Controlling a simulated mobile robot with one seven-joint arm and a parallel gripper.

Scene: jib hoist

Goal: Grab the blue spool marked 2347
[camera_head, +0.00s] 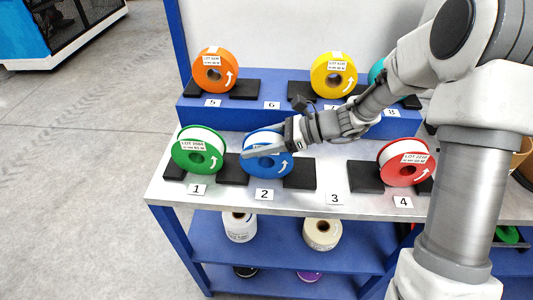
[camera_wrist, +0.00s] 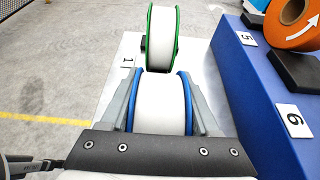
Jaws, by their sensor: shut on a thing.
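The blue spool (camera_head: 281,168) with white winding stands upright at place 2 on the front of the rack's upper shelf. Its label is covered by my gripper, so I cannot read a number on it. My gripper (camera_head: 258,150) reaches in from the right and is shut on the blue spool. In the wrist view the two fingers lie along both sides of the spool (camera_wrist: 160,105), against its blue flanges, with the white winding between them. The spool appears to be still at its black rests; I cannot see clear lift.
A green spool (camera_head: 184,158) stands close by at place 1, and a red spool (camera_head: 391,172) at place 4. Place 3 holds no spool. Orange (camera_head: 207,78) and yellow (camera_head: 325,82) spools stand on the raised blue step (camera_head: 230,118) behind. A teal spool is partly hidden by my arm.

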